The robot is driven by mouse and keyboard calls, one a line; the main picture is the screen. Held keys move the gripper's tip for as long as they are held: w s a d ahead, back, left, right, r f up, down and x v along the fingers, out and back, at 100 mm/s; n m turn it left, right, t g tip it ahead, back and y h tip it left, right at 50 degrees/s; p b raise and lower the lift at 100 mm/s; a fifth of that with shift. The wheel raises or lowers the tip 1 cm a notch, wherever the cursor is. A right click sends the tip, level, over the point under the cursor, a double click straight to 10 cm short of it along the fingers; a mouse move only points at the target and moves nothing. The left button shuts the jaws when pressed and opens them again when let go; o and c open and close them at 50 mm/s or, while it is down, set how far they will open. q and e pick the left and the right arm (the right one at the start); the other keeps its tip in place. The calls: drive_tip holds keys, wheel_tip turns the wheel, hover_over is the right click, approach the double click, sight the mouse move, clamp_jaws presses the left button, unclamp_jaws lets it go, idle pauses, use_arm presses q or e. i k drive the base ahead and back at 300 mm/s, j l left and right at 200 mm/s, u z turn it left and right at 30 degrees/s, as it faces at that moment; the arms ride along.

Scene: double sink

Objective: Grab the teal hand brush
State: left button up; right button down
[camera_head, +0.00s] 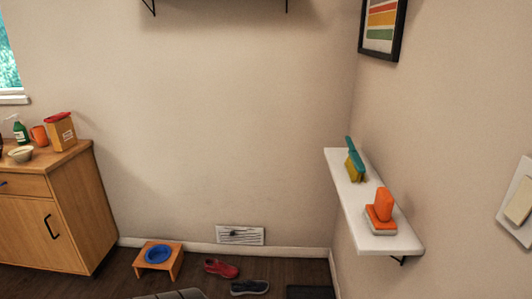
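The teal hand brush (354,158) stands on the white wall shelf (365,205) at the right, towards the shelf's far end. It has a teal handle and back on top and yellowish bristles below. It looks tilted, and nothing covers it. Neither my left nor my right gripper is in view.
An orange and white item (383,208) sits on the near end of the shelf. A wooden cabinet (50,215) stands at the left with several items on top. A small wooden stand with a blue bowl (158,254), a red shoe (221,269) and a dark shoe (250,287) are on the floor.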

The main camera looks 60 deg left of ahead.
sight(358, 165)
drive_tip(key=u, duration=1.35)
drive_tip(key=i+j, duration=0.3)
drive_tip(key=j, duration=0.15)
drive_tip(key=l+z, duration=0.05)
